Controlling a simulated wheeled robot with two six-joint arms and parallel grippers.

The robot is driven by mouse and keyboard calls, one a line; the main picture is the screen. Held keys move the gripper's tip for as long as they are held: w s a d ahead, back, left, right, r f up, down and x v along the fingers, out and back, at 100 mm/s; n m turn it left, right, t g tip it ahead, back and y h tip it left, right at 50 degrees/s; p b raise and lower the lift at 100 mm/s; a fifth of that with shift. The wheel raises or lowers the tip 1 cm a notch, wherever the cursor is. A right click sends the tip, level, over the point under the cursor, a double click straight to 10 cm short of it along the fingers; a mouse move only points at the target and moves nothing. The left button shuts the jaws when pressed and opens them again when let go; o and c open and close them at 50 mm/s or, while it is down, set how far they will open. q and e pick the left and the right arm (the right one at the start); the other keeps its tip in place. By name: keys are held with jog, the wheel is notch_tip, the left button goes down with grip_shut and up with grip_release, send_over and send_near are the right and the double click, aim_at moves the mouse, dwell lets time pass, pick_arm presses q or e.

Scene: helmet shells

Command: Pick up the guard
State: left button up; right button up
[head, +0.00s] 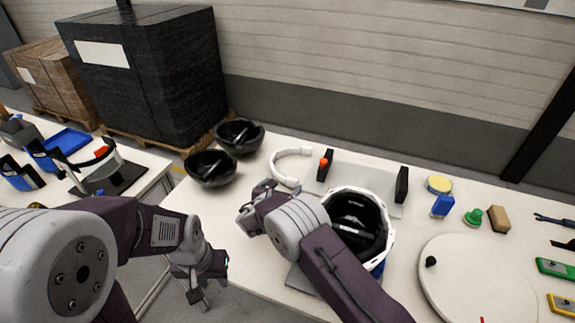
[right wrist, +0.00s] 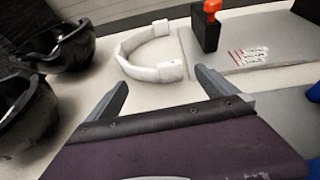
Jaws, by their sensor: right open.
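The guard (head: 290,164) is a white curved band lying on the table, left of a black block with a red knob. In the right wrist view the guard (right wrist: 155,70) lies just beyond my fingertips, roughly between them, and nothing touches it. My right gripper (head: 263,188) is just in front of the guard; in its wrist view the gripper (right wrist: 160,88) is open and empty, fingers wide apart. My left gripper (head: 208,290) hangs low in front of the table edge, away from the guard; its jaw opening is unclear.
Two black shells (head: 211,168) (head: 239,136) sit left of the guard. A grey plate (right wrist: 255,45) with the red-knobbed block (right wrist: 205,28) is to its right. A white-rimmed helmet (head: 388,238) with a black inside stands right of my right arm. A round white disc (head: 475,285) is further right.

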aim_at(287, 180)
jog(key=x, duration=0.5)
jog(key=shift+w+d+f, duration=0.15)
jog(key=c, duration=0.4)
grip_shut()
